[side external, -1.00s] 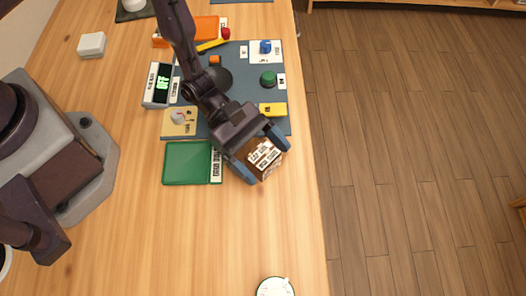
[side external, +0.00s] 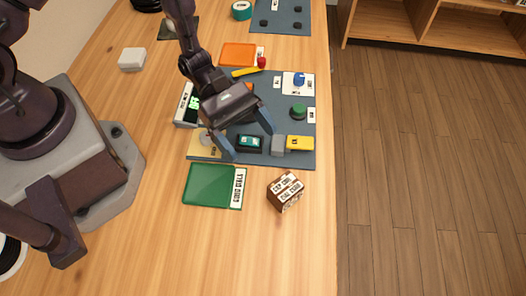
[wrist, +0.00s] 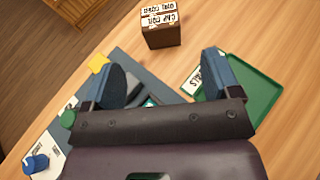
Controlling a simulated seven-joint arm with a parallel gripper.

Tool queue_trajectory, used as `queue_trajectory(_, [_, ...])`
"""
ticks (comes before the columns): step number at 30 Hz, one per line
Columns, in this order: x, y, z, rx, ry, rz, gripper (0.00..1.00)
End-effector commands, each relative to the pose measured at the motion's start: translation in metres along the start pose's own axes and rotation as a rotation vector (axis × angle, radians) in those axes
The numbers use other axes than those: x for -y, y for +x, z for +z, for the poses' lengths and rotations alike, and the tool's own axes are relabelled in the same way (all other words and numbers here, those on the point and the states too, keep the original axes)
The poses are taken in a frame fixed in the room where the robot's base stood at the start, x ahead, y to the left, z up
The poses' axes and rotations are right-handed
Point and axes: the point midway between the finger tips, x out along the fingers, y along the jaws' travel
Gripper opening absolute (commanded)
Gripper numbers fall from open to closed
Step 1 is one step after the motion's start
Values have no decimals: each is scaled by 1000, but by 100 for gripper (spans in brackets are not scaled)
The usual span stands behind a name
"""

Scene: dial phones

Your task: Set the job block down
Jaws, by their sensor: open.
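The job block is a brown block (side external: 284,191) with white printed labels. It sits on bare wood to the right of the green tray (side external: 196,186), apart from it, near the table's right edge. In the wrist view the block (wrist: 162,36) stands beyond my fingertips, touched by neither. My gripper (side external: 246,136) is open over the blue-grey mat, up the picture from the block. Its two blue fingers also show in the wrist view (wrist: 165,75), spread wide with no object held between them.
On the mat are a yellow block (side external: 300,143), a grey block (side external: 279,146), a dark teal box (side external: 250,143), a green knob (side external: 298,111) and a blue knob (side external: 299,79). An orange tray (side external: 237,54) lies farther up. The wood below the green tray is clear.

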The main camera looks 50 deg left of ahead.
Motion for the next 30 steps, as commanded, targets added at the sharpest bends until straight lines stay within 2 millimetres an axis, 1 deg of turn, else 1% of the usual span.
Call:
queue_trajectory(2, [0, -5, 0, 0, -1, 1, 83])
queue_trajectory(7, [0, -8, 2, -3, 10, -4, 83])
queue_trajectory(11, [-2, -20, 18, -32, 114, -41, 83])
queue_trajectory(14, [-2, -39, 41, -87, 280, -102, 83])
queue_trajectory(15, [-1, -48, 52, -117, 359, -134, 83])
queue_trajectory(19, [7, -81, 84, -236, 615, -235, 83])
queue_trajectory(23, [18, -114, 112, -378, 852, -328, 83])
queue_trajectory(24, [22, -125, 120, -427, 921, -353, 83])
queue_trajectory(26, [28, -142, 131, -504, 1022, -391, 83])
queue_trajectory(30, [43, -180, 154, -701, 1239, -468, 83])
